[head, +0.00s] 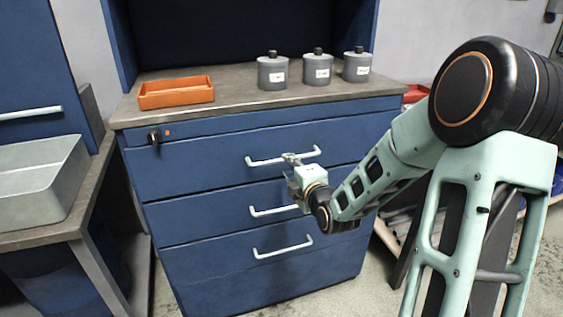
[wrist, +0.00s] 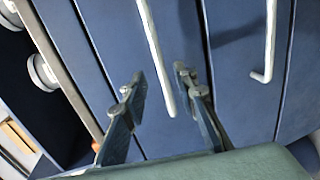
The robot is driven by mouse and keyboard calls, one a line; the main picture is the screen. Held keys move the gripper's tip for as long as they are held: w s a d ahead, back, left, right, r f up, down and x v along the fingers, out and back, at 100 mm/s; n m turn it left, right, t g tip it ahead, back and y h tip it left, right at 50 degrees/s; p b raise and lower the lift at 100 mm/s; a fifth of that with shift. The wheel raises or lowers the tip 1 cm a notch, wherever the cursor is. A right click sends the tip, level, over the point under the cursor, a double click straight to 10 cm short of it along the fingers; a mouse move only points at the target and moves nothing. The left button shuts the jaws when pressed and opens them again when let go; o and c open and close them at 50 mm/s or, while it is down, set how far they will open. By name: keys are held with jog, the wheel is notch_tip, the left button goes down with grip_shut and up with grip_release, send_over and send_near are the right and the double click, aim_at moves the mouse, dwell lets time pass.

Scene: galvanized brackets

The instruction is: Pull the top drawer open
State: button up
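The blue cabinet (head: 165,215) has a top drawer (head: 200,170) that sits flush and closed. Its white bar handle (head: 262,161) runs across its front, and the handle also shows in the wrist view (wrist: 155,45). My gripper (head: 291,160) is at this handle, over its right half. In the wrist view my gripper (wrist: 160,82) is open, with one finger on each side of the handle near its end. Gaps show between the fingers and the bar; I cannot tell whether either touches it. In the head view my gripper hides part of the handle.
Two lower drawers have similar handles; the bottom handle (head: 283,248) is clear. An orange tray (head: 176,93) and three grey canisters (head: 272,72) stand on the countertop (head: 235,98). A bench with a grey bin (head: 40,185) stands at the left. Floor shows at the right.

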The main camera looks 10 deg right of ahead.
jog(key=x, duration=0.6)
jog(key=shift+w, duration=0.25)
grip_shut()
